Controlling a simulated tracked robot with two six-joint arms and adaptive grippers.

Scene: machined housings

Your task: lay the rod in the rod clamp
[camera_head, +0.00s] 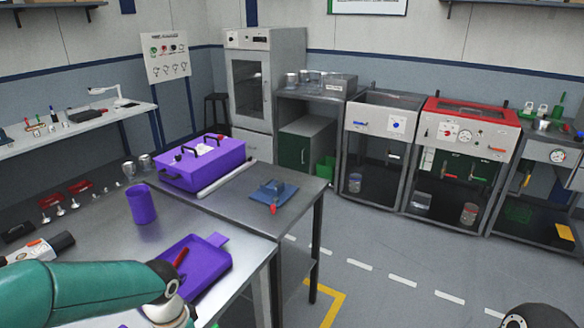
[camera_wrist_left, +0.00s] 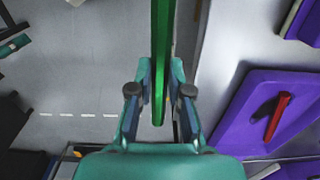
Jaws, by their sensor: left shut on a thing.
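In the left wrist view a long green bar, which I take to be the rod (camera_wrist_left: 161,45), runs up out of the picture from between the fingers of my left gripper (camera_wrist_left: 160,90). The fingers are shut on it near its lower end; its far end is out of view. A blue plate with a raised block and a red handle, likely the rod clamp (camera_head: 273,190), sits on the far metal table. My right gripper is not in view.
A purple tray (camera_head: 222,265) with a red item (camera_head: 181,257) lies on the near table. A purple cup (camera_head: 141,205) stands behind it, and a purple box (camera_head: 203,165) is left of the clamp. Bare metal surrounds the clamp. Floor lies beyond the table edge.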

